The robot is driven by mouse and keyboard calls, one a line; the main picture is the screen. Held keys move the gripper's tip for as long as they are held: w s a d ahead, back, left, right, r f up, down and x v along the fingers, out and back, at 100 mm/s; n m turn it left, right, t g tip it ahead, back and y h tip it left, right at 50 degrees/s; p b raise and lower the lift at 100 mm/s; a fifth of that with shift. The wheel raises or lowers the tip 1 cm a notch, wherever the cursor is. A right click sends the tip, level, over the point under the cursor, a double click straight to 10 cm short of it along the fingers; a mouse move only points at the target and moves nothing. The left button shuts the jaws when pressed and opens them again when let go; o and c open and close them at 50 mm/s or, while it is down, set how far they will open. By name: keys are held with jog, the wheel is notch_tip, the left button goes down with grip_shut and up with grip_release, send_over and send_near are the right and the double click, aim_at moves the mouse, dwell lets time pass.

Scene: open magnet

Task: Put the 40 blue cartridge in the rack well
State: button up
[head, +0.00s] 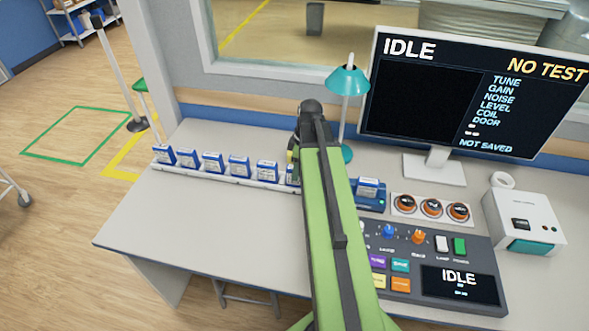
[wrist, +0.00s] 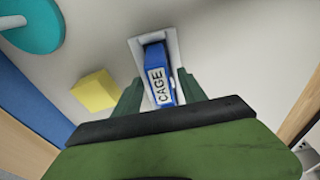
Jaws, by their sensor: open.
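Several blue cartridges with white labels (head: 213,162) stand in a row on a long white rail (head: 225,181) at the back of the desk. Their labels are too small to read in the head view, and I cannot tell which one is the 40. Another blue cartridge (head: 367,187) sits in a blue holder (head: 371,204) to the right of my arm. In the wrist view a blue cartridge marked CAGE (wrist: 157,62) sits in a pale well (wrist: 172,40). My gripper (wrist: 160,92) is open, its green fingers on either side of that cartridge's near end. Contact is unclear.
A teal lamp (head: 348,82) stands behind my arm. A yellow block (wrist: 95,90) lies left of the well in the wrist view. A control panel (head: 440,245), orange-and-black knobs (head: 431,208), a monitor (head: 440,95) and a white box (head: 524,220) fill the right. The desk's front left is clear.

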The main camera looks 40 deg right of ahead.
jog(key=r+p, duration=0.4)
jog(key=r, duration=0.1)
jog(key=s+r+p, duration=0.1)
jog(key=r+p, duration=0.1)
jog(key=r, duration=0.1)
jog(key=shift+d+r+p, duration=0.1)
jog(key=shift+d+p, duration=0.2)
jog(key=shift+d, duration=0.05)
jog(key=w+a+m+g+h, duration=0.1)
jog(key=a+m, duration=0.7)
jog(key=a, duration=2.2)
jog(key=shift+f, duration=0.25)
jog(key=shift+w, duration=0.1)
